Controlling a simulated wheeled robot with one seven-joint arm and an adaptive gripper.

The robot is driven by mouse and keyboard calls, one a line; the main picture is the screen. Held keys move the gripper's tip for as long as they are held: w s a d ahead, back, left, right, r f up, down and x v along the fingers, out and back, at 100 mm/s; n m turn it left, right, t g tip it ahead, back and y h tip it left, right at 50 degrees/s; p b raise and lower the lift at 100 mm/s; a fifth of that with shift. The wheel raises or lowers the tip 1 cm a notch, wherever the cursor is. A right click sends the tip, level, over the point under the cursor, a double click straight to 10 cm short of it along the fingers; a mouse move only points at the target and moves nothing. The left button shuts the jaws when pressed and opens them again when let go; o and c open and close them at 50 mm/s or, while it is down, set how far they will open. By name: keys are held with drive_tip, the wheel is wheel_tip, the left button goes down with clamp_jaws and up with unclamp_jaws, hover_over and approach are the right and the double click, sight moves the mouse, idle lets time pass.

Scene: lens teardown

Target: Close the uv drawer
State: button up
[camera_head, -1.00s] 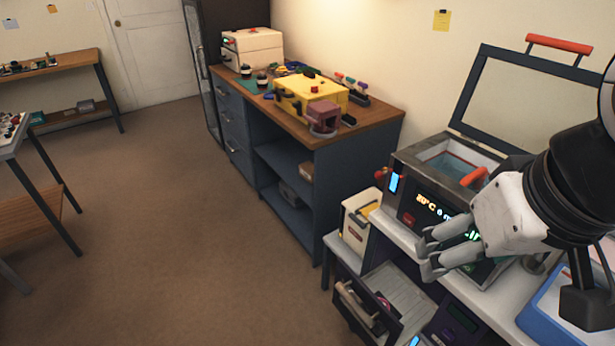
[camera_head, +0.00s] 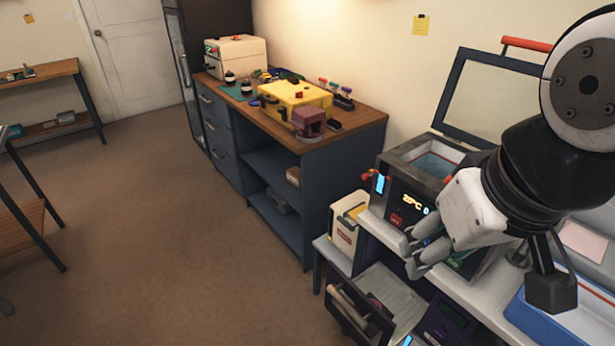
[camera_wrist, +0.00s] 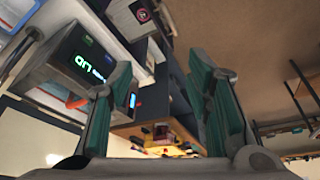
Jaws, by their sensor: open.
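The uv drawer (camera_head: 348,318) stands open at the bottom of the head view, below the white-topped bench. It is pulled out to the left, with a light handle bar on its dark front and a small dark reddish thing inside. My gripper (camera_head: 412,254) is open and empty in the head view. It hangs above the drawer and to its right, in front of the water bath, apart from the drawer. In the wrist view its two fingers (camera_wrist: 165,92) stand wide apart with nothing between them. I cannot make out the drawer surely in the wrist view.
The water bath (camera_head: 400,168) with a lit display and raised lid stands close behind my gripper. A small cream box (camera_head: 346,228) stands left of it. A blue tray (camera_head: 540,318) lies at the right. A blue workbench (camera_head: 345,165) stands behind.

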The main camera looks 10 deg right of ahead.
drive_tip(key=w+f+n+g+b, duration=0.1)
drive_tip(key=w+f, duration=0.1)
drive_tip(key=shift+w+a+f+n+h, duration=0.1)
drive_tip(key=shift+w+f+n+h, duration=0.2)
drive_tip(key=shift+w+n, duration=0.1)
clamp_jaws()
drive_tip(key=w+a+f+n+g+h+b, duration=0.1)
drive_tip(key=w+a+f+n+h+b, duration=0.15)
drive_tip(key=w+f+n+b, duration=0.35)
drive_tip(key=w+a+f+n+g+h+b, duration=0.1)
drive_tip(key=w+a+f+n+h, duration=0.1)
drive_tip(key=w+a+f+n, duration=0.45)
drive_tip(key=w+a+f+n+t+h+b, duration=0.1)
drive_tip(key=w+a+f+n+t+b, duration=0.25)
drive_tip(key=f, duration=0.75)
drive_tip(key=w+a+f+n+h+b, duration=0.2)
drive_tip(key=w+a+f+n+b, duration=0.3)
drive_tip(key=f, duration=0.7)
approach(327, 277)
drive_tip(key=shift+n+y, duration=0.25)
drive_tip(key=shift+n, duration=0.15)
drive_tip(key=shift+x, duration=2.35)
